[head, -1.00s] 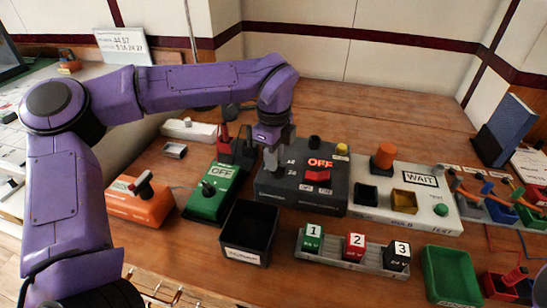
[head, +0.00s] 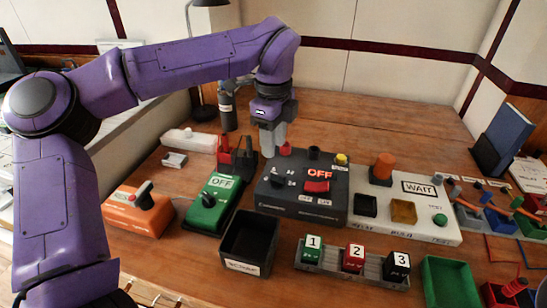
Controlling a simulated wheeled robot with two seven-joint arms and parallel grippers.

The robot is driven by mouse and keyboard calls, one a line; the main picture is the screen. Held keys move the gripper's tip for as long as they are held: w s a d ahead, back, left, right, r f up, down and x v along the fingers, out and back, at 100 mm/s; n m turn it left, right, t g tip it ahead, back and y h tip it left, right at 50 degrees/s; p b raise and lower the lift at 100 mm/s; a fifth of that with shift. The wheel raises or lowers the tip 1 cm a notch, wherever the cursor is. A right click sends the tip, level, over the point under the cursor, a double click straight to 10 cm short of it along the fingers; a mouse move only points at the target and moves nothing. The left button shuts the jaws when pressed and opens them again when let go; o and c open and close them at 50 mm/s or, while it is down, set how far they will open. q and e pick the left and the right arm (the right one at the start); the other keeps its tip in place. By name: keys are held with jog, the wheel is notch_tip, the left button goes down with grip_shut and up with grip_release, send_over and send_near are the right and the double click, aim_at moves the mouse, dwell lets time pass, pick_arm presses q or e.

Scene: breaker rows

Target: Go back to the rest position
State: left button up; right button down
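My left gripper (head: 273,150) hangs from the purple arm, fingers pointing down, above the back left part of the dark grey panel (head: 325,210). Its grey fingers look close together, and I cannot tell whether they are fully shut. I see nothing held in them. The panel's black knob (head: 278,177) lies just below the fingertips with a gap between. The panel also has a red switch (head: 317,186) and an OFF label. My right gripper is not in view.
A green OFF box (head: 213,205) and an orange box (head: 138,214) stand to the left. A black bin (head: 248,262) and a rack of numbered blocks (head: 353,264) are in front. A white WAIT panel (head: 430,207) is right. The wooden table behind is mostly clear.

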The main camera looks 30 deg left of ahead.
pick_arm(q)
jog(key=shift+r, duration=1.25)
